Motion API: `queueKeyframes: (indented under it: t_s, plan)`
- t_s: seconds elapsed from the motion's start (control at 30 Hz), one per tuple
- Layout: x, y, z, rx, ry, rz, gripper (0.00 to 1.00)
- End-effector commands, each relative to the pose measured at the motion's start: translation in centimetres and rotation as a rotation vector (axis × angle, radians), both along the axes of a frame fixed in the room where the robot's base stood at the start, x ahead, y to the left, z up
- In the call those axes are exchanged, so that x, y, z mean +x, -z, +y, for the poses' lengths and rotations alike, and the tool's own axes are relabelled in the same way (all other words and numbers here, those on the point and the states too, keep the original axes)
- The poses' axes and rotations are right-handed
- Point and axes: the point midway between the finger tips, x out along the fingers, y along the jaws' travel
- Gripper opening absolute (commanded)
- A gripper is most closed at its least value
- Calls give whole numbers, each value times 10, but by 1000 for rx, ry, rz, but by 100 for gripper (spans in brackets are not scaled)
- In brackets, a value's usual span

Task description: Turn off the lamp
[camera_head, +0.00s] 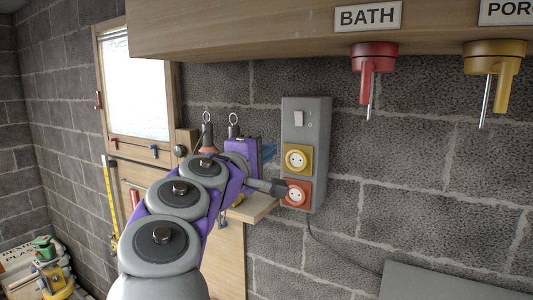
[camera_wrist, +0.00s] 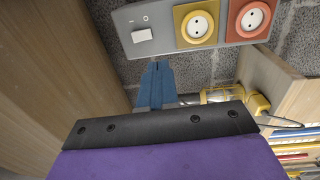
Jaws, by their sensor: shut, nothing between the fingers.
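A grey panel (camera_head: 307,112) on the block wall carries a white rocker switch (camera_head: 298,118) at its top, above a yellow socket (camera_head: 298,159) and a red socket (camera_head: 296,194). In the wrist view the white switch (camera_wrist: 145,36) is at the end of the panel, beside small marks. My gripper (camera_wrist: 157,70) is shut and empty, its blue fingertips pointing at the panel just below the switch in that view; a gap or contact is hard to judge. In the head view my gripper (camera_head: 270,155) shows as a blue bit left of the panel.
A wooden beam (camera_head: 230,35) overhead bears a BATH sign (camera_head: 367,17) with a red fitting (camera_head: 373,60) below, and a yellow fitting (camera_head: 493,58) under a cropped sign. A yellow object (camera_wrist: 257,103) shows near a cable.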

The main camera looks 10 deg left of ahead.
Motion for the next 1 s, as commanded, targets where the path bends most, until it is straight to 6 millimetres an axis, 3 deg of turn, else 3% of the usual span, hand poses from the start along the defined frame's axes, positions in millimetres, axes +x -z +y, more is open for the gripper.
queueKeyframes:
  t_s: [0.07, 0.17, 0.27, 0.47, 0.6, 0.67, 0.8, 0.9, 1.0]
  plan:
    - [1, 2, -5, 8, 10, 2, 0]
    - [2, 9, -33, 46, 56, 15, 0]
    - [2, 23, -85, 127, 144, 39, 0]
    - [-19, 84, -214, 345, 370, 123, 0]
    - [-44, 145, -286, 495, 519, 200, 0]
    - [-58, 174, -311, 557, 579, 237, 0]
    - [-97, 251, -357, 700, 721, 342, 0]
    - [-133, 307, -373, 812, 800, 427, 0]
    - [-177, 360, -366, 940, 860, 525, 0]
